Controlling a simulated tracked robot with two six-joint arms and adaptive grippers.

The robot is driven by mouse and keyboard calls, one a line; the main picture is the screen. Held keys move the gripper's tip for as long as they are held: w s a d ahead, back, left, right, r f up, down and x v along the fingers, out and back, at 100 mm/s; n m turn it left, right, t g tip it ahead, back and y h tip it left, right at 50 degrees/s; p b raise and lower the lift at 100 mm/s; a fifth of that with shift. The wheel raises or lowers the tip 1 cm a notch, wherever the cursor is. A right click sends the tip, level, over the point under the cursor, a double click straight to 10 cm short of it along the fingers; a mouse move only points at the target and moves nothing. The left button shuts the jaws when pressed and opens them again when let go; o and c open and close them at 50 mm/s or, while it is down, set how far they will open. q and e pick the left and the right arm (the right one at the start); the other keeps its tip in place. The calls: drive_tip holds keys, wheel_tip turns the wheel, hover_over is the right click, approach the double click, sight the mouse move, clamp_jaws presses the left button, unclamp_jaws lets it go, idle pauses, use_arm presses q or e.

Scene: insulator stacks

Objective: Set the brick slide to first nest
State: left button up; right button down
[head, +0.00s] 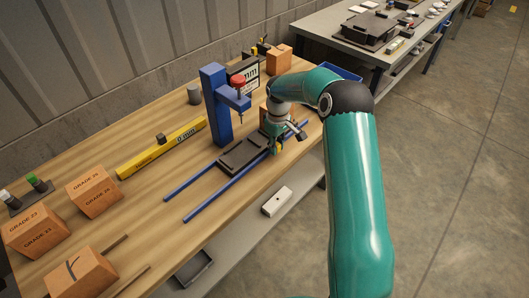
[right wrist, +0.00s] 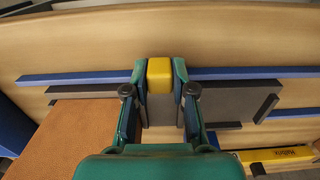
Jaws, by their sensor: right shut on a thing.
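The brick slide (head: 243,156) is a dark, flat plate with raised edges. It lies between two blue rails (head: 228,188) on the bench, close to the blue stand (head: 216,107) with a red knob (head: 238,79). My right gripper (head: 277,143) is at the slide's near edge, at its right part. In the right wrist view the gripper (right wrist: 160,88) is shut on a yellow handle (right wrist: 160,72), with the dark slide (right wrist: 235,100) showing on both sides. An orange brick (right wrist: 75,140) is at lower left there; its contact with the slide cannot be told. My left gripper is not in view.
A yellow scale bar (head: 165,146) with a dark block lies behind the rails. Grade-marked bricks (head: 94,190) stand at left, and another brick (head: 279,57) stands at the far end. A white block (head: 277,201) lies below the bench's front edge.

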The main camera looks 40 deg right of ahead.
drive_tip(key=shift+w+d, duration=0.1)
drive_tip(key=shift+d, duration=0.7)
drive_tip(key=shift+d+r, duration=0.15)
drive_tip(key=shift+d, duration=0.05)
drive_tip(key=shift+d, duration=0.1)
drive_tip(key=c, duration=1)
unclamp_jaws()
drive_tip(key=shift+o, duration=0.2)
wheel_tip(320, 180, up, 12)
